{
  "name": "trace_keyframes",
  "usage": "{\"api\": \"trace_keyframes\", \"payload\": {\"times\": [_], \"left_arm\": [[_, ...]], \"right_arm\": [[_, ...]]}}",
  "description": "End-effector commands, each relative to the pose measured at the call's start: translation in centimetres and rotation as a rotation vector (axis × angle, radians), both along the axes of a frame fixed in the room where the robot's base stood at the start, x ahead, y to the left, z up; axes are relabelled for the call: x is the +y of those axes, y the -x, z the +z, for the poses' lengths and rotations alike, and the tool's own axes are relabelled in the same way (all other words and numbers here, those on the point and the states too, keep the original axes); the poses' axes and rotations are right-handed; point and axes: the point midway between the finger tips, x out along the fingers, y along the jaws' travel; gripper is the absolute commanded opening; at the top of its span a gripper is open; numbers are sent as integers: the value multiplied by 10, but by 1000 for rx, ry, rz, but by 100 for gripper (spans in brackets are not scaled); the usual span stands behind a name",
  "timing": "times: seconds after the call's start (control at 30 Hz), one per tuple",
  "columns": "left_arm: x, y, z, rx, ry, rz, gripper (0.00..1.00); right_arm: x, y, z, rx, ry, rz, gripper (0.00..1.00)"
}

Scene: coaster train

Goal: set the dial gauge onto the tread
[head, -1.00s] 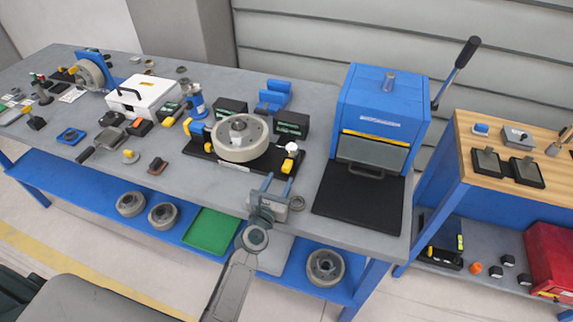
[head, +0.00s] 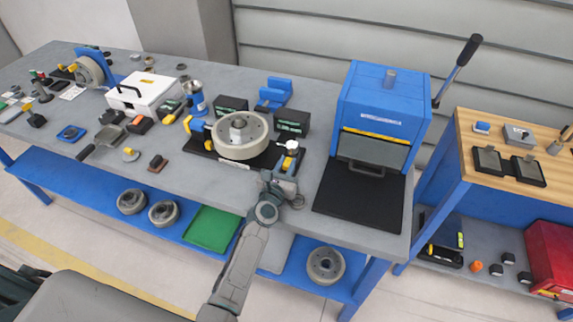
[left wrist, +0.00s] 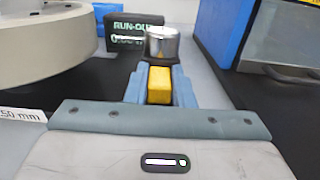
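The dial gauge (head: 291,147) has a round silver-white head and a yellow lower part; it stands at the right end of the black base that carries the grey wheel. The wheel's tread (head: 238,152) is its pale outer rim, left of the gauge and apart from it. My left gripper (head: 286,163) reaches in from the front. In the left wrist view, its two blue-grey fingers lie against both sides of the gauge's yellow part (left wrist: 159,86), with the silver head (left wrist: 162,46) just beyond. The gauge's underside is hidden. My right gripper is out of view.
Two black display boxes, one at the left (head: 232,107) and one at the right (head: 292,122), stand behind the wheel. A blue press (head: 382,105) with a black mat (head: 358,200) stands close to the right. A blue cradle (head: 275,93) lies behind.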

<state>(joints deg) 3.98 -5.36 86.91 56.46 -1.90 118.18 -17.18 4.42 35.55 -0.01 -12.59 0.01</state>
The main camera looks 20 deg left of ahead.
Motion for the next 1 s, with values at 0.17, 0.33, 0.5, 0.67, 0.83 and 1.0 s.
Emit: {"api": "trace_keyframes", "payload": {"times": [0.17, 0.33, 0.5, 0.67, 0.83, 1.0], "left_arm": [[1, 0, 0, 0, 0, 0, 0], [16, 0, 0, 0, -2, 0, 0], [35, -1, 0, 0, -2, 1, 0], [35, -1, 0, -1, -1, 2, 0], [35, -1, 0, -1, -2, 2, 39], [34, -1, 0, -1, -1, 1, 44]], "right_arm": [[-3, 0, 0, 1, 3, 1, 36], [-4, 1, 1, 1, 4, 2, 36], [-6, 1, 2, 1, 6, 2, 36], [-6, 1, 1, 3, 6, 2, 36], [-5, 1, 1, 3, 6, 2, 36], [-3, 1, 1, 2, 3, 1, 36]]}}
